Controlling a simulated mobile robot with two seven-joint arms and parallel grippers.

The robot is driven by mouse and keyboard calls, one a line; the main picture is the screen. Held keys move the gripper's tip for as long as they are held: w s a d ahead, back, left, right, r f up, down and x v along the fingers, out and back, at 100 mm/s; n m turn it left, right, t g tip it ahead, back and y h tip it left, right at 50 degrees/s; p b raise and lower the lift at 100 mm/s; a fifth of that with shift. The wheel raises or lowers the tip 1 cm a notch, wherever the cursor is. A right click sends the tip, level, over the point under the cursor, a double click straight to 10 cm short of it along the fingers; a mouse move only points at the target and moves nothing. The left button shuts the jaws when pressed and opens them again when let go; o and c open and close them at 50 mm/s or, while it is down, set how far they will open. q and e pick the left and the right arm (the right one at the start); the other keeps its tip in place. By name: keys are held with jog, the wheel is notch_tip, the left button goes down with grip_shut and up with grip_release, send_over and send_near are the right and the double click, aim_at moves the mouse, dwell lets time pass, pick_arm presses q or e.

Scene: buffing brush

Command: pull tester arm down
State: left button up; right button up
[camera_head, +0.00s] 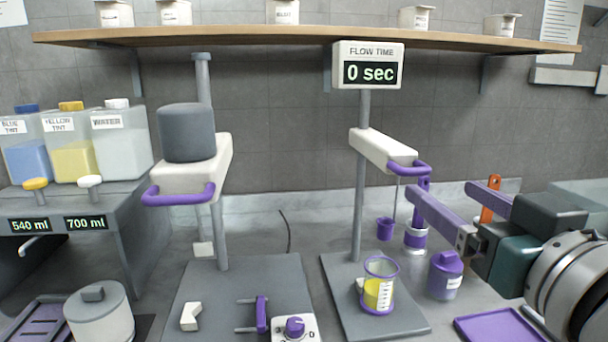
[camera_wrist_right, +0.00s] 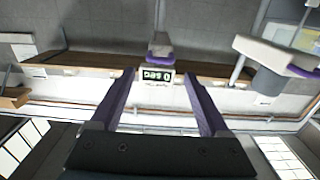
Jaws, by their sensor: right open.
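The tester is a stand with a grey post and a "0 sec" flow time display (camera_head: 370,68). Its white tester arm (camera_head: 383,150) sticks out from the upper post, with a purple handle (camera_head: 409,169) at its front end. In the right wrist view, which looks upside down, the tester arm (camera_wrist_right: 160,46) shows beyond the gap between the fingers. My right gripper (camera_head: 446,192) is open and empty, to the right of and a little below the handle, apart from it. Its purple fingers (camera_wrist_right: 158,76) frame the display in the wrist view. My left gripper is not in view.
A beaker (camera_head: 380,285) of yellow liquid stands on the tester's base. A purple cup (camera_head: 385,229) and a purple bottle (camera_head: 445,276) are near it. A mixer stand (camera_head: 205,165) with a purple handle is to the left. A shelf (camera_head: 270,36) runs above.

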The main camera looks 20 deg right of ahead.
aim_at(420, 173)
jog(key=p+x, duration=0.1)
jog(key=x, duration=0.7)
jog(key=shift+w+d, duration=0.1)
jog(key=shift+d, duration=0.05)
grip_shut()
dwell(0.4)
